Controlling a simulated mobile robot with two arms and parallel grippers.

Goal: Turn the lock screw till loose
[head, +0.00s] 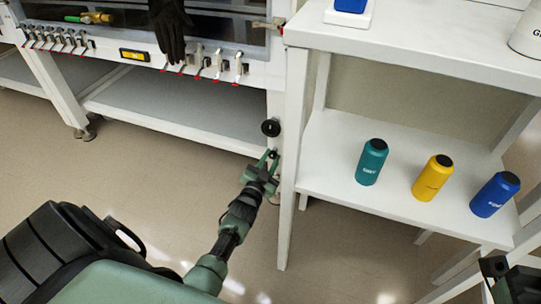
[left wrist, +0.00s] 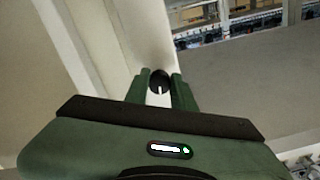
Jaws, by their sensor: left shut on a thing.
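The lock screw appears as a small black round knob (left wrist: 160,79) with a white mark, between the fingertips of my left gripper (left wrist: 160,90) in the left wrist view. In the head view my left gripper (head: 269,157) is at the white leg beside the glovebox's lower shelf, its green fingers shut on the small dark screw, which is mostly hidden there. A larger black round knob (head: 271,127) sits just above on the same leg, apart from the fingers. Part of my right gripper (head: 496,270) shows at the bottom right corner; its fingers cannot be made out.
A white shelf unit (head: 293,160) stands close on the right of my left gripper. It holds a teal bottle (head: 371,163), a yellow bottle (head: 433,178) and a blue bottle (head: 494,195). A black glove (head: 170,28) hangs from the glovebox. The floor before it is clear.

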